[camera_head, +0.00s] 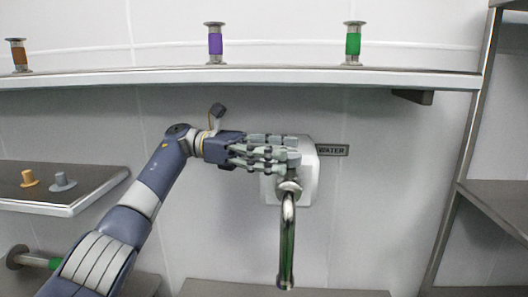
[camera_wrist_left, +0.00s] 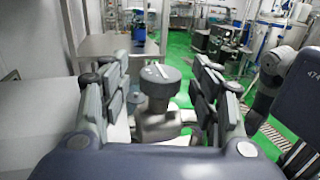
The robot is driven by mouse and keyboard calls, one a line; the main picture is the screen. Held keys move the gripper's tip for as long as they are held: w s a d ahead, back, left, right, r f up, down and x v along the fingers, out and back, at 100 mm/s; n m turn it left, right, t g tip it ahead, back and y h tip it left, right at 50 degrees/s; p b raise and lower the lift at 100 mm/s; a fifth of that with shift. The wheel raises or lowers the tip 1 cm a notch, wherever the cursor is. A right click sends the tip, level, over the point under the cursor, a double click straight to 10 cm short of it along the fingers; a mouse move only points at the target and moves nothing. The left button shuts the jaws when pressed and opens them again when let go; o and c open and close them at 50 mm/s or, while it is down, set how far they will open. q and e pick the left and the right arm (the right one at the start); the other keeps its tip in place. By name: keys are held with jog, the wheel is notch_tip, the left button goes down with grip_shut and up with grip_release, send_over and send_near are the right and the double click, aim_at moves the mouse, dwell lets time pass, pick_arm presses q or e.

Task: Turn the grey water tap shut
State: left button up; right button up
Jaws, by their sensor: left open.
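The water tap shows in the head view as a chrome spout (camera_head: 287,240) hanging down from a white wall plate (camera_head: 309,187). A dark label reading WATER (camera_head: 333,150) is beside the plate. My left gripper (camera_head: 290,151) is in front of the plate, just above the spout, and its fingers hide the tap's handle there. In the left wrist view a round grey knob (camera_wrist_left: 159,80) with a pale line on top stands between the fingers of my left gripper (camera_wrist_left: 160,72). The fingers are open, with a gap showing on each side of the knob. My right gripper is not in view.
A shelf (camera_head: 250,77) runs above the arm, carrying brown, purple (camera_head: 215,43) and green (camera_head: 353,42) spools. A lower left shelf (camera_head: 90,190) holds a yellow knob (camera_head: 28,179) and a grey knob (camera_head: 61,182). A metal rack (camera_head: 460,160) stands at right.

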pick_arm(q)
jog(key=shift+v, duration=2.7)
jog(key=shift+a, duration=0.1)
